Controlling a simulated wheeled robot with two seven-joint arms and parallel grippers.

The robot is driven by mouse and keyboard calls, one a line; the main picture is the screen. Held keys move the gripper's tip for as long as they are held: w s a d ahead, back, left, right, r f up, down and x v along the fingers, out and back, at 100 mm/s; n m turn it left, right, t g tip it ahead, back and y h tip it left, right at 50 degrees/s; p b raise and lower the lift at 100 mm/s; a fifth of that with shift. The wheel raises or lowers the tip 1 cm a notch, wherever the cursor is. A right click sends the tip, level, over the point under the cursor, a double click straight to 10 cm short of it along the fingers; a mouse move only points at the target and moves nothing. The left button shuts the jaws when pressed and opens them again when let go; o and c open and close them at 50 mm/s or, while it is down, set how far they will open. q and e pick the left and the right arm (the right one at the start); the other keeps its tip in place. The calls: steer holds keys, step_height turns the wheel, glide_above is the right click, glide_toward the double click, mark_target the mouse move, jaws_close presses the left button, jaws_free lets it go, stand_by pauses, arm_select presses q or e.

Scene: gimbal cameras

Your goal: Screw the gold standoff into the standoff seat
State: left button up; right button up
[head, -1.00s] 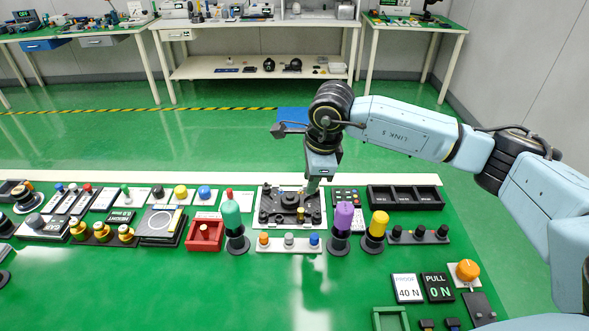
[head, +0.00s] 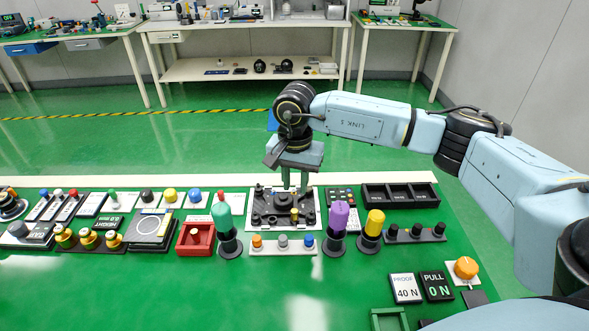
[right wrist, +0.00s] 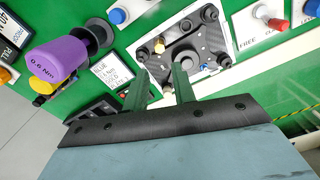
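A small gold post (head: 294,213), which looks like the gold standoff, stands upright on the black fixture plate (head: 270,219). It also shows in the right wrist view (right wrist: 159,45), beyond my fingertips. Which feature of the plate is the standoff seat, and whether the post is threaded in, I cannot tell. My right gripper (head: 294,186) points down over the back of the plate. Its two green fingers are parted with nothing visible gripped between them, as the right wrist view also shows (right wrist: 161,68). My left gripper is not in view.
A red tray (head: 195,238) with a small gold-topped part stands left of the plate. A teal-handled driver (head: 222,218), purple driver (head: 339,216) and yellow driver (head: 375,223) stand nearby. A strip with coloured knobs (head: 283,247) lies in front. The front middle of the table is clear.

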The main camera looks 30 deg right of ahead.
mark_target(294, 216)
step_height(294, 216, down, 9)
steer(key=shift+b, duration=0.4)
jaws_close()
